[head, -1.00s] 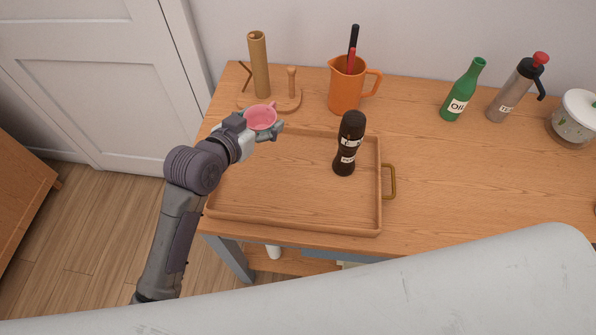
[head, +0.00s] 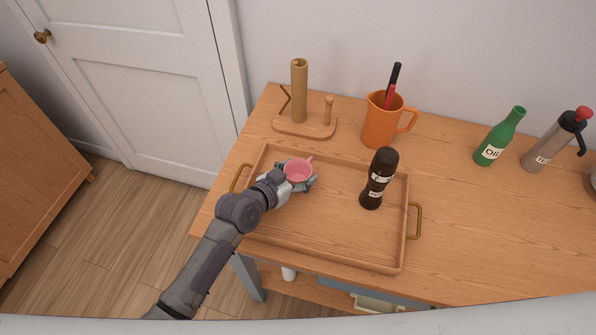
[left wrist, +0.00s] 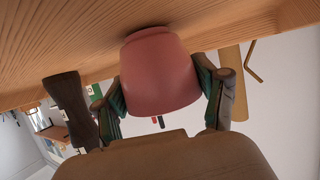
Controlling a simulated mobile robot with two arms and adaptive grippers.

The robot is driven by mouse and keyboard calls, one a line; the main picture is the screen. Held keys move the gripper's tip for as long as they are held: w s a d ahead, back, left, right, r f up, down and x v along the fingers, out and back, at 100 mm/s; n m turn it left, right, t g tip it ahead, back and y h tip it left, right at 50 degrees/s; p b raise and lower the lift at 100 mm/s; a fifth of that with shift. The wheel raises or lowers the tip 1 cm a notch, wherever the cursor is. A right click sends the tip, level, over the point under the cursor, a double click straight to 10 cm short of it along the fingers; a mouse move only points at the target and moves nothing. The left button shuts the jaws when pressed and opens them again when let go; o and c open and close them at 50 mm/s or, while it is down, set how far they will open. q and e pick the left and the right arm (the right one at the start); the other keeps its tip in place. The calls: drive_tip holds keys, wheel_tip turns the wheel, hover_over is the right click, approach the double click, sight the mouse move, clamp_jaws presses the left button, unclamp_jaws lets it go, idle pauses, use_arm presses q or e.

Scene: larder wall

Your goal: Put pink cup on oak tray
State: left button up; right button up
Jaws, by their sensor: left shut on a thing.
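The pink cup (head: 298,170) is upright in my left gripper (head: 306,177), over the back left part of the oak tray (head: 330,225). In the left wrist view, the fingers press on both sides of the pink cup (left wrist: 160,75), which hangs upside down in that picture. Its base is close to the wood surface (left wrist: 60,50), with a dark shadow there; I cannot tell whether it touches. My right gripper is not in view.
A dark labelled mill (head: 378,180) stands on the tray's right part. Behind the tray are a wooden holder (head: 300,95) and an orange jug (head: 383,125) with utensils. A green oil bottle (head: 499,137) and a grey bottle (head: 553,143) stand farther right. The tray's front middle is bare.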

use_arm(q)
drive_tip(key=shift+f, duration=0.2)
drive_tip(key=o, duration=1.2)
drive_tip(key=shift+r, duration=0.1)
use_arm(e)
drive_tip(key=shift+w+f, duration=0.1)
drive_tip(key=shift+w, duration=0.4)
use_arm(q)
drive_tip(key=shift+a+r, duration=0.1)
drive_tip(key=shift+r, duration=0.1)
drive_tip(key=b+v, duration=0.1)
drive_tip(key=v, duration=0.9)
drive_tip(key=shift+s+a, duration=0.25)
drive_tip(key=shift+s, duration=0.1)
drive_tip(key=shift+s+a+r, duration=0.25)
drive_tip(key=shift+s+a, duration=0.05)
drive_tip(key=shift+s, duration=0.1)
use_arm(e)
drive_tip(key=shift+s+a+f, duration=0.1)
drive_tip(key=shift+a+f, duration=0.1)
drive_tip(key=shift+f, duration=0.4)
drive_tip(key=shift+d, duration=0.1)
